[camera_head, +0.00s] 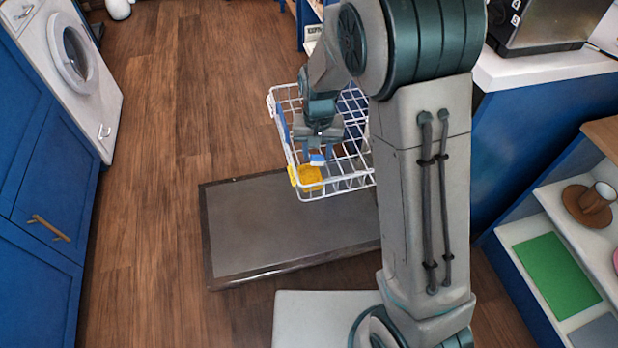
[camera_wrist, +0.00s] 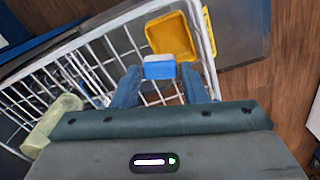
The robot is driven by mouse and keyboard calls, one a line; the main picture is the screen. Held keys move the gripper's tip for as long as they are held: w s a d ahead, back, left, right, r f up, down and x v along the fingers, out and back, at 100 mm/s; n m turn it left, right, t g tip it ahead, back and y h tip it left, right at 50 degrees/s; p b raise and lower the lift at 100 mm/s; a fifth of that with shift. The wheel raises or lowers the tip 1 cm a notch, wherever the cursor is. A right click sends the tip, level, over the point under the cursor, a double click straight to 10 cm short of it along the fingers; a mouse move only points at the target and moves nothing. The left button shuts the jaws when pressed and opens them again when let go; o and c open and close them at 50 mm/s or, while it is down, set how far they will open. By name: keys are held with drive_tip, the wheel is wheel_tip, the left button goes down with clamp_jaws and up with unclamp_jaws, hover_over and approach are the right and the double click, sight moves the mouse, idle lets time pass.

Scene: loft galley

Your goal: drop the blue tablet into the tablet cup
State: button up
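The blue tablet (camera_wrist: 158,68), a small blue block with a white part, is between the fingertips of my gripper (camera_wrist: 160,76). The fingers stand on either side of it and appear shut on it. In the head view the tablet (camera_head: 317,159) is at the lower end of my gripper (camera_head: 317,152). The tablet cup is a yellow open-topped box (camera_wrist: 188,57) in the wire basket's corner. In the head view the cup (camera_head: 310,179) lies just below the tablet. In the wrist view the tablet overlaps the cup's near edge; its exact height above the cup cannot be told.
The white wire basket (camera_head: 340,186) surrounds my gripper and stands over a dark grey platform (camera_head: 280,225). A pale yellow-green object (camera_wrist: 50,122) shows at the left of the wrist view. Blue cabinets (camera_head: 45,190) are on the left; open wooden floor (camera_head: 150,190) lies between.

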drive_tip(key=shift+o, duration=1.3)
wheel_tip(320, 180, up, 14)
drive_tip(key=p, duration=0.3)
drive_tip(key=shift+f, duration=0.1)
drive_tip(key=s+d+r+t+p, duration=0.1)
drive_tip(key=s+d+r+p, duration=0.5)
drive_tip(key=s+r+p, duration=0.2)
drive_tip(key=s+d+r+t+p, duration=0.1)
drive_tip(key=s+d+r+p, duration=0.6)
drive_tip(key=s+r+p, duration=0.2)
wheel_tip(320, 180, up, 5)
drive_tip(key=shift+s+d+f+t, duration=0.2)
drive_tip(key=shift+s+d+t, duration=0.15)
drive_tip(key=shift+s, duration=0.7)
